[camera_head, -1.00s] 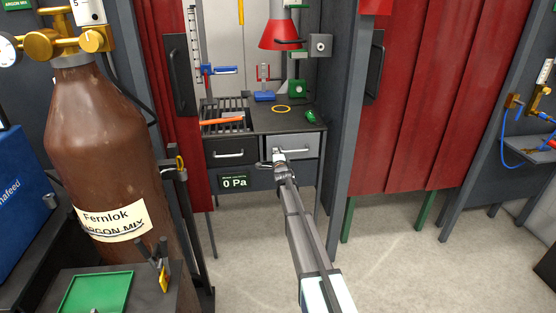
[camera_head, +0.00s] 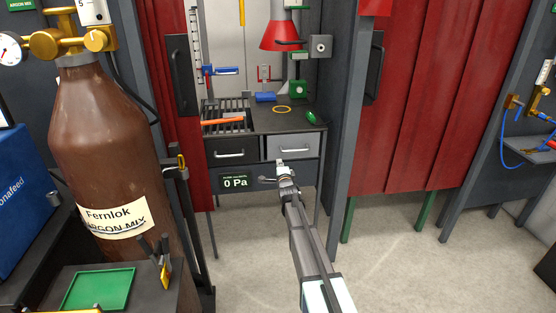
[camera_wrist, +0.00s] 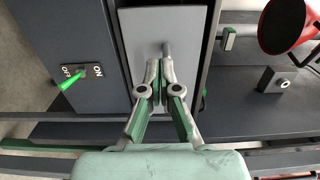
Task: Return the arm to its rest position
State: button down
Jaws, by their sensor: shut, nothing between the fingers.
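My gripper (camera_head: 280,165) is in front of the bench in the middle booth, just below the light grey drawer (camera_head: 293,146) in the head view. In the wrist view my gripper (camera_wrist: 160,68) shows its two fingers closed together with nothing between them. Behind the fingertips is the light drawer front (camera_wrist: 138,30) with its bar handle (camera_wrist: 166,48). The drawer looks closed. The exact gap between the fingertips and the handle cannot be told.
A dark drawer (camera_head: 230,154) is on the left, above a pressure display (camera_head: 235,183) reading 0 Pa. A brown gas cylinder (camera_head: 105,150) and a green tray (camera_head: 98,290) stand at the left. Red curtains (camera_head: 440,100) hang at the right.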

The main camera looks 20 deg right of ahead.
jog(key=s+a+f+n+g+p, duration=0.15)
jog(key=s+f+n+g, duration=0.25)
jog(key=s+f, duration=0.65)
jog(key=s+a+f+n+g+y, duration=0.1)
jog(key=s+a+f+n+g, duration=0.3)
jog(key=s+f, duration=0.6)
jog(key=s+a+f+n+g+p, duration=0.1)
jog(key=s+f+n+g, duration=0.4)
jog(key=s+f, duration=0.5)
jog(key=s+a+n+g+p, duration=0.2)
jog(key=s+g, duration=0.2)
jog(key=s, duration=1.2)
jog(key=s+a+f+n+g+p, duration=0.1)
jog(key=s+a+n+g, duration=0.1)
jog(key=s, duration=1.5)
jog(key=s+a+f+n+g+y+p, duration=0.1)
jog(key=s+a+g, duration=0.3)
jog(key=s, duration=1.2)
jog(key=shift+s+n+g+p, duration=0.25)
jog(key=shift+n+g+p, duration=0.45)
jog(key=shift+g+p, duration=0.1)
jog(key=c, duration=1.8)
grip_release()
jog(key=shift+a, duration=0.1)
jog(key=shift+c, duration=0.2)
